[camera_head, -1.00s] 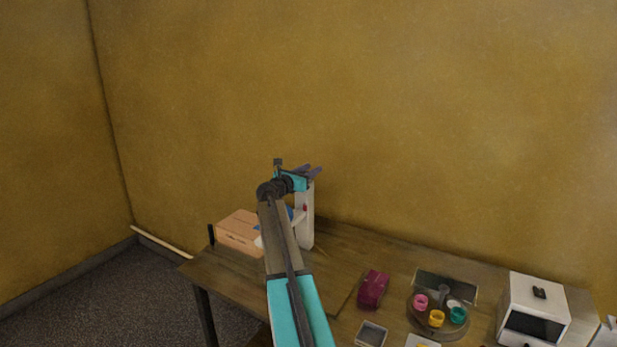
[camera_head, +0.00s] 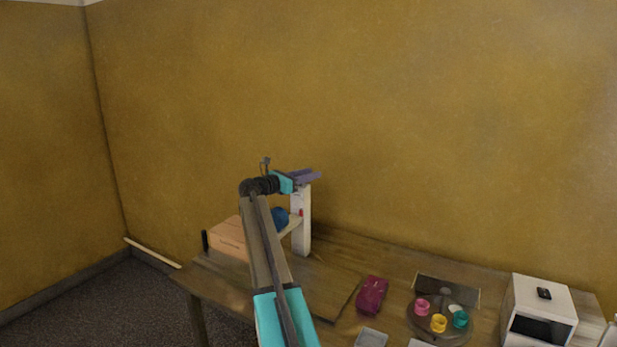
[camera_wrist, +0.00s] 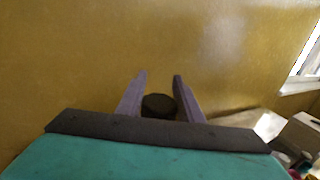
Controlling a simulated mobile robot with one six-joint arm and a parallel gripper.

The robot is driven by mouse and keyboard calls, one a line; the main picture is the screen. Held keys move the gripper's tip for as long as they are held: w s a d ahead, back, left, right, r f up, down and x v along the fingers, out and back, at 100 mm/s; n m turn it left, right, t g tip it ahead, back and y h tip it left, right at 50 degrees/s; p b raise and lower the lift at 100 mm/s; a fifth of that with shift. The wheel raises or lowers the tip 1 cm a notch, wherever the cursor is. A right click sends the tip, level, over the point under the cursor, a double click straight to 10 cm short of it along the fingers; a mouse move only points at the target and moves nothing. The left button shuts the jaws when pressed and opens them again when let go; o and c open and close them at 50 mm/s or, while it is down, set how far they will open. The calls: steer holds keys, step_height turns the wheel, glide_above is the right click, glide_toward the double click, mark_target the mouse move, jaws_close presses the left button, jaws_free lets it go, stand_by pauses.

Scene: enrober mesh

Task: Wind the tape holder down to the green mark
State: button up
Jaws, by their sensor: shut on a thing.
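A white upright column (camera_head: 301,238) stands on the table near the back wall. A pale arm (camera_head: 291,227) with a blue round part (camera_head: 280,217), seemingly the tape holder, juts left from it, partly hidden by my arm. A small red spot (camera_head: 301,212) shows on the column; I see no green mark. My gripper (camera_head: 311,174), with purple fingers, is at the column's top. In the wrist view, a dark round knob (camera_wrist: 158,105) sits between the fingers of my gripper (camera_wrist: 159,78), which is shut on it.
A cardboard box (camera_head: 227,237) lies left of the column. On the table (camera_head: 335,268) to the right are a maroon object (camera_head: 371,295), a round tray with coloured cups (camera_head: 428,333) and a white box-shaped appliance (camera_head: 541,300). A window (camera_wrist: 302,68) shows at the right in the wrist view.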

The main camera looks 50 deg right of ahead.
steer(key=shift+a+f, duration=0.1)
steer(key=shift+f, duration=0.05)
steer(key=o, duration=1.1)
steer(key=shift+c, duration=0.2)
steer(key=w+a+b, duration=0.2)
steer(key=a+b, duration=0.2)
steer(key=a, duration=0.9)
steer(key=shift+a, duration=0.3)
